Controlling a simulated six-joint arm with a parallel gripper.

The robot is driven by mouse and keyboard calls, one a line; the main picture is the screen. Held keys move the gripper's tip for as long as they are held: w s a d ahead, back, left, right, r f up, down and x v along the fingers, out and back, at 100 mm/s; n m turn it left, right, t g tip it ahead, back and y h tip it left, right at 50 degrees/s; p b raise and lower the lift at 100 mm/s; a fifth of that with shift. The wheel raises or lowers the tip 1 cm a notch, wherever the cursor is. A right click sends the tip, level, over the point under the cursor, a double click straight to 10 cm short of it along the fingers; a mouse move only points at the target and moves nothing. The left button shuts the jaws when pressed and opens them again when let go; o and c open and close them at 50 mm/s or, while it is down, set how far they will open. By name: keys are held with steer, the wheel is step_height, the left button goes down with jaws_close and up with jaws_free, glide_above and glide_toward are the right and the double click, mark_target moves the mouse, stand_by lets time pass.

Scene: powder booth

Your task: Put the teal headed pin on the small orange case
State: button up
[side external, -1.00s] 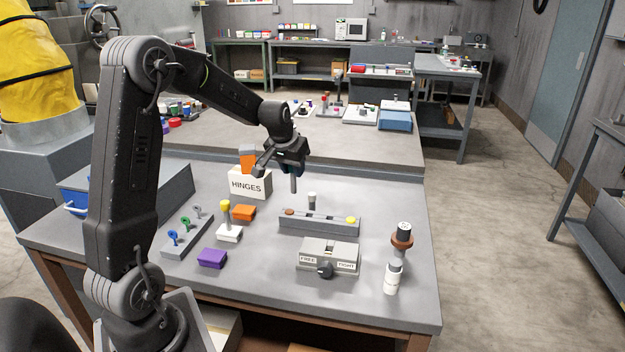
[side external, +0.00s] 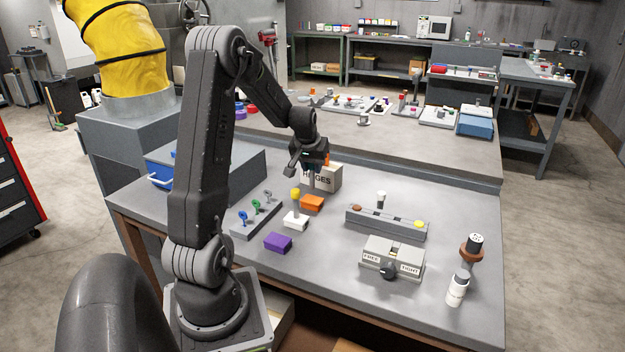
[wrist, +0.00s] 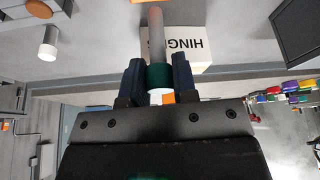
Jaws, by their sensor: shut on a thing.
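My gripper (side external: 314,160) is shut on the teal headed pin. In the wrist view the pin's teal head (wrist: 159,76) sits between my two fingers (wrist: 158,85), with its grey shank (wrist: 156,35) sticking out beyond them. In the side view my gripper is in the air in front of the HINGES box, and the head is mostly hidden by the fingers. The small orange case (side external: 312,203) lies on the bench below my gripper. Its edge also shows at the top of the wrist view (wrist: 146,2). Nothing is seen on it.
A white case (side external: 296,222) bearing a yellow headed pin (side external: 296,195) and a purple case (side external: 278,242) are close by. The HINGES box (side external: 326,178) stands behind. A grey rail (side external: 386,224), a FREE/TIGHT block (side external: 393,258) and a white bottle (side external: 457,290) are to the right.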

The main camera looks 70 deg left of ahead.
mark_target(311, 170)
steer(key=shift+f, duration=1.75)
steer(key=shift+f, duration=0.2)
steer(key=o, duration=1)
steer(key=shift+c, duration=0.2)
steer(key=v, duration=1.2)
steer(key=w+d+r+m+t, duration=0.1)
steer(key=d+r+m, duration=0.1)
steer(key=d, duration=0.4)
steer(key=w+d+r+m, duration=0.1)
steer(key=w+d+r, duration=0.1)
steer(key=d, duration=0.4)
steer(key=s+d+r+m+t+h, duration=0.1)
steer(key=s+d+m, duration=0.2)
steer(key=d, duration=0.8)
steer(key=s+d+m+h, duration=0.2)
steer(key=s+d+m, duration=0.2)
steer(key=s+d, duration=0.4)
steer(key=d, duration=0.4)
steer(key=shift+r+m+t+h, duration=0.3)
steer(key=shift+r+t, duration=0.1)
